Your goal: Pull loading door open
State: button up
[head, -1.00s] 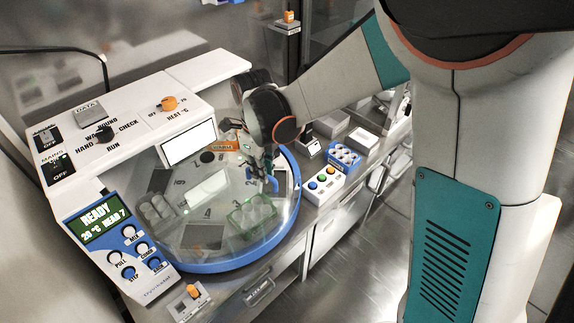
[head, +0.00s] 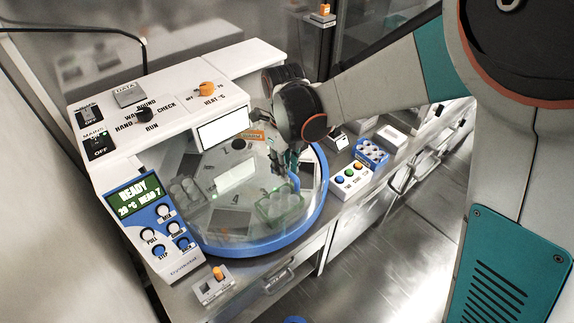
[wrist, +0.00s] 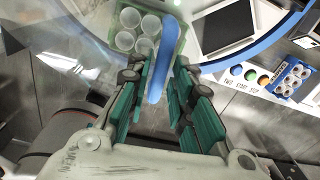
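The round machine has a clear cover over a turntable with a blue rim (head: 262,245). A blue upright handle (wrist: 168,50) shows in the wrist view, next to the clear panel; I take it to be the loading door's handle. My gripper (wrist: 158,100) has its teal fingers on either side of the lower part of this handle. The fingers are apart, with a gap visible on the right side, and no firm grip shows. In the head view my gripper (head: 285,165) is over the right part of the turntable, partly hidden by its own wrist.
A green rack of cups (head: 280,205) sits under the cover near my gripper. The control panel (head: 152,222) reads READY, HEAD 7. A button box (head: 352,178) and a blue rack (head: 371,153) stand on the bench to the right. Open floor lies in front.

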dwell(0.3)
notch_tip(320, 180, up, 7)
jog(key=shift+r, duration=0.2)
dwell(0.3)
